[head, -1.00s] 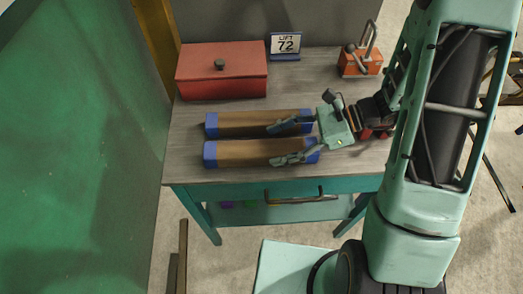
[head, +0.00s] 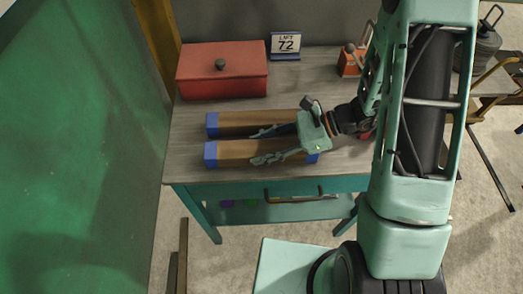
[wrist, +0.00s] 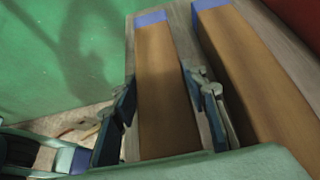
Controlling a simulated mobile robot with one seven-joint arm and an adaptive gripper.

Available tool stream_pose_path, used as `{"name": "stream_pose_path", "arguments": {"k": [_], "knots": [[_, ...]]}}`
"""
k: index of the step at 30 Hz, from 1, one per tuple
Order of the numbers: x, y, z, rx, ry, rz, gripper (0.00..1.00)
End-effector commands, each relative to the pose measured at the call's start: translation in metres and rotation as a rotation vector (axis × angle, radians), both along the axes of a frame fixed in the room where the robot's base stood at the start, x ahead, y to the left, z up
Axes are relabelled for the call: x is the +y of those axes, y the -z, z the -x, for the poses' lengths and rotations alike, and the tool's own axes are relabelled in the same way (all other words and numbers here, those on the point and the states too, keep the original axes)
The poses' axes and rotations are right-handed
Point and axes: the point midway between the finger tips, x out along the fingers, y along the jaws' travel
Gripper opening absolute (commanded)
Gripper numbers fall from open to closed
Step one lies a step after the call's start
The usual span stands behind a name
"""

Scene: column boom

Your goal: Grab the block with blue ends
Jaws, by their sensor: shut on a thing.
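Two long brown blocks with blue ends lie side by side on the table. In the head view, the near block (head: 232,150) is closer to the table's front edge and the far block (head: 240,124) is behind it. In the wrist view, the near block (wrist: 165,70) runs between my fingers, with the far block (wrist: 250,75) to its right. My gripper (head: 267,144) is shut on the near block, one finger along each long side; the fingers also show in the wrist view (wrist: 162,95). My gripper hides the near block's right part. The block looks level with the tabletop.
A red box (head: 222,78) with a dark knob stands at the table's back left. A "LIFT 72" sign (head: 285,45) stands beside it. An orange lever unit (head: 352,60) is at the back right, partly behind my arm. A green panel (head: 70,150) stands left of the table.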

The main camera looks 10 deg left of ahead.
Motion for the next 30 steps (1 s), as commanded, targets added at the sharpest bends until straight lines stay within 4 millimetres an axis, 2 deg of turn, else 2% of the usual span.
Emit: {"name": "stream_pose_path", "arguments": {"k": [1, 6, 14, 19, 25, 30], "knots": [[0.000, 0.000, 0.000, 0.000, 0.000, 0.000, 0.17], [0.000, -0.001, 0.000, 0.000, 0.000, -0.002, 0.00], [0.000, -0.002, 0.000, -0.001, 0.000, -0.002, 0.00], [0.000, -0.009, -0.001, -0.002, 0.001, -0.003, 0.00], [0.000, -0.033, -0.001, -0.005, -0.001, -0.003, 0.00], [-0.029, -0.068, 0.003, -0.008, 0.005, -0.003, 0.00]]}}
